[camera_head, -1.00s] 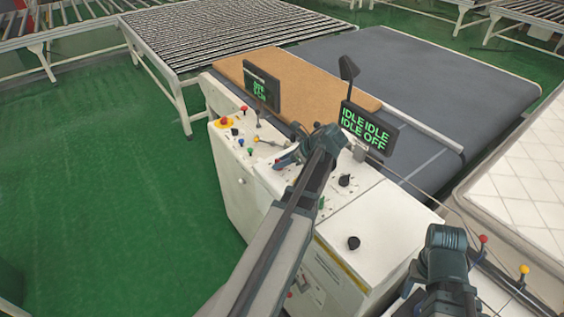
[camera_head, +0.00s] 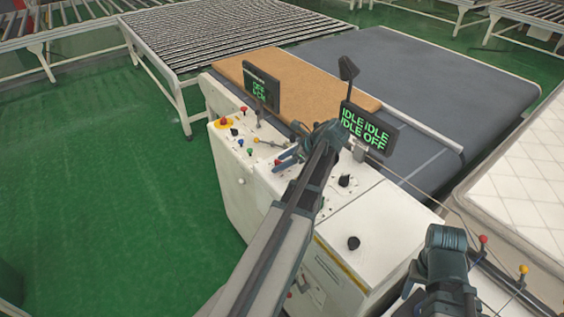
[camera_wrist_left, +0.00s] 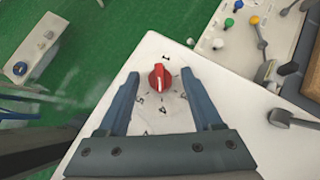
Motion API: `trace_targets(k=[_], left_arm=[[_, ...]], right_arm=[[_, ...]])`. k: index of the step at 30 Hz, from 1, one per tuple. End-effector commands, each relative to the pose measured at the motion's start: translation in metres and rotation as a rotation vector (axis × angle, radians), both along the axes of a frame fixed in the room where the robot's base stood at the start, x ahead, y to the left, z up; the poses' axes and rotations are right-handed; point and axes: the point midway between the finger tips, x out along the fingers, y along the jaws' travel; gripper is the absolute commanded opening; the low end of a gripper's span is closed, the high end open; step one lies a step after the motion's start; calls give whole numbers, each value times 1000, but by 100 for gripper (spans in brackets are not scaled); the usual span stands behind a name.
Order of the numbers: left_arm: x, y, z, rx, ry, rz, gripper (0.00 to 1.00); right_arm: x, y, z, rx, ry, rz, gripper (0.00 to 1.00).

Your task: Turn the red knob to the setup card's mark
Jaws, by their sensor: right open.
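The red knob (camera_wrist_left: 160,77) sits on a white panel with dark marks printed around it, in the left wrist view. Its grip ridge runs nearly up and down in that view. My left gripper (camera_wrist_left: 162,98) is open, with one finger on each side of the knob and a visible gap on both sides. In the head view my left gripper (camera_head: 287,158) is over the console, and a bit of red shows by its fingers. My right gripper (camera_head: 412,277) is open and empty at the lower right, partly hidden by its arm. I cannot make out a setup card.
The white console (camera_head: 370,235) carries a red stop button (camera_head: 224,121), small coloured buttons, levers and black knobs (camera_head: 353,243). Two displays stand on it; the nearer display (camera_head: 368,128) reads IDLE and OFF. A grey conveyor (camera_head: 400,75) and a white mattress (camera_head: 520,195) lie beyond.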

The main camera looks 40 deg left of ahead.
Motion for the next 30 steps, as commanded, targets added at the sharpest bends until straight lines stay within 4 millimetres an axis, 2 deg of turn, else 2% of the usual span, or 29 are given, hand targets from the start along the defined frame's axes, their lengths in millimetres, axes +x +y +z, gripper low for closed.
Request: trace_targets(k=[8,21,30], left_arm=[[2,-5,8,0,0,-1,67],[22,-61,71,0,0,-3,67],[30,-87,95,0,-1,-1,67]], right_arm=[[0,0,8,0,0,-1,50],[0,0,71,1,1,-7,50],[-1,0,95,1,3,-4,50]])
